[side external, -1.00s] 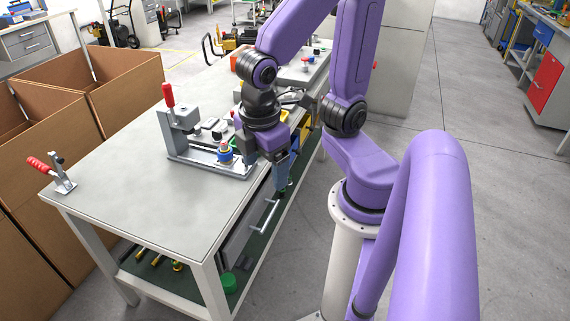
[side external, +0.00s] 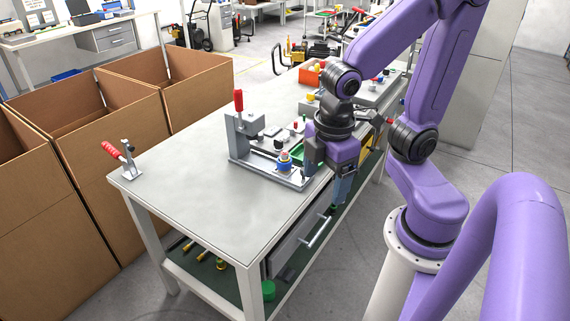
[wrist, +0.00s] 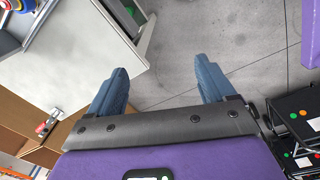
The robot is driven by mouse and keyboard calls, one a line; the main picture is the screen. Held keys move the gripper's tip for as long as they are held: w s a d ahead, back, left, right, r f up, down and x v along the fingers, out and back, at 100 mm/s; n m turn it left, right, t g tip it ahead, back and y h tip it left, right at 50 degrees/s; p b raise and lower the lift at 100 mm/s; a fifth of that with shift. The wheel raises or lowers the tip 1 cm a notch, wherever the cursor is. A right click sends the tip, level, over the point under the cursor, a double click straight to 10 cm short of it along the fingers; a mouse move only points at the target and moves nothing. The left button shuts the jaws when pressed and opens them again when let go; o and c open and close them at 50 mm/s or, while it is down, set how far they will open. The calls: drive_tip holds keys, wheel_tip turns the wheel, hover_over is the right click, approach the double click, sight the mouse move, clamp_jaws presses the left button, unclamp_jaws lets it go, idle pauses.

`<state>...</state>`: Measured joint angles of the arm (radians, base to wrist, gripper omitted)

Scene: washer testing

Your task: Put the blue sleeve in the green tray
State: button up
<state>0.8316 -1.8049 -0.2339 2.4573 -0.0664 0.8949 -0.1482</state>
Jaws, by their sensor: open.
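A blue ring is also cut off at the upper left of the wrist view (wrist: 12,5). A green tray-like surface (side external: 300,152) shows behind it, partly hidden by my arm. My gripper (wrist: 160,68) is open and empty, pointing down beyond the table's front edge, to the right of the blue part. It also shows in the side view (side external: 342,190).
The grey fixture (side external: 240,148) has a red-handled clamp (side external: 239,101). Another red-handled clamp (side external: 122,157) stands at the table's left corner. A drawer handle (side external: 315,231) sticks out below the tabletop. The near left tabletop (side external: 205,185) is clear. Cardboard boxes (side external: 110,130) stand behind.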

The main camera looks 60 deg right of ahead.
drive_tip(key=w+d+n+h, duration=0.1)
drive_tip(key=w+d+n, duration=0.1)
drive_tip(key=w, duration=0.8)
drive_tip(key=n+h, duration=0.3)
drive_tip(key=n, duration=0.2)
hover_over(283, 158)
drive_tip(key=a, duration=0.6)
wheel_tip(283, 158, down, 5)
drive_tip(key=x, duration=1.7)
drive_tip(key=shift+s+d, duration=0.1)
drive_tip(key=shift+s, duration=0.25)
drive_tip(key=c, duration=1.2)
drive_tip(key=shift+r, duration=0.1)
